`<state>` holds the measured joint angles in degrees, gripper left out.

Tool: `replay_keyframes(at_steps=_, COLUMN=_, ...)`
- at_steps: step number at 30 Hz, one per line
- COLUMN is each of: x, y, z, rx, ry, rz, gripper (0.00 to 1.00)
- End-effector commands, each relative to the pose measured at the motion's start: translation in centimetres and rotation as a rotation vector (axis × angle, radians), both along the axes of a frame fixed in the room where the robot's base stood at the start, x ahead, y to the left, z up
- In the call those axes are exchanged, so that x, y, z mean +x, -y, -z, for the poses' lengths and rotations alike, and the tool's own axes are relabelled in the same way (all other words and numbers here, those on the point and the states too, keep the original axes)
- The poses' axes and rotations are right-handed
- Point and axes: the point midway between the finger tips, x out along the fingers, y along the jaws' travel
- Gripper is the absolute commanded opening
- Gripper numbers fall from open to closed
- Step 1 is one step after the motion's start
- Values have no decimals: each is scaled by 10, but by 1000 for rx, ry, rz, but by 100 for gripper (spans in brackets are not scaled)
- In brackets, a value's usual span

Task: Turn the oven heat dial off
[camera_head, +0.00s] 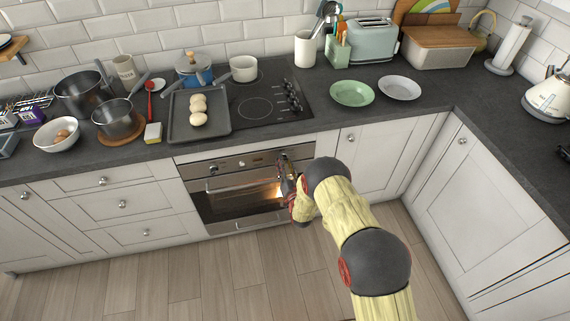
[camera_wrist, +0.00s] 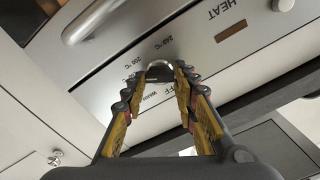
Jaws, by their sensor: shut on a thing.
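The oven (camera_head: 235,214) is set in the cabinets below the hob, with a lit glow behind the right part of its glass. My gripper (camera_head: 284,164) is at the right end of the oven's control panel (camera_head: 222,166). In the wrist view my gripper (camera_wrist: 160,80) is shut on the heat dial (camera_wrist: 159,67), a small metallic knob ringed by temperature marks, OFF and WARM. Most of the dial is hidden by the fingers, and I cannot tell which mark it points to. A HEAT label (camera_wrist: 226,9) is on the same panel.
The oven door handle (camera_wrist: 92,20) runs close to my gripper. The hob (camera_head: 258,106) above holds a baking tray (camera_head: 213,131) overhanging its left side, near the worktop edge. Cabinets (camera_head: 371,160) stand to the right. The wooden floor (camera_head: 250,270) in front is clear.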

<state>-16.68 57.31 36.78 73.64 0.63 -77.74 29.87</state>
Motion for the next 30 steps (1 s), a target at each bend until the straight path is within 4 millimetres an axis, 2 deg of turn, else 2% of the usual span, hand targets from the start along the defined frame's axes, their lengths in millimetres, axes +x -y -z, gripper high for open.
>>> replay_keyframes(at_steps=11, x=0, y=0, z=0, rx=0, ry=0, rz=1, gripper=3)
replay_keyframes(at_steps=20, x=0, y=0, z=1, rx=-40, ry=11, rz=1, gripper=3)
replay_keyframes(at_steps=30, x=1, y=0, z=2, rx=-259, ry=75, rz=1, gripper=3)
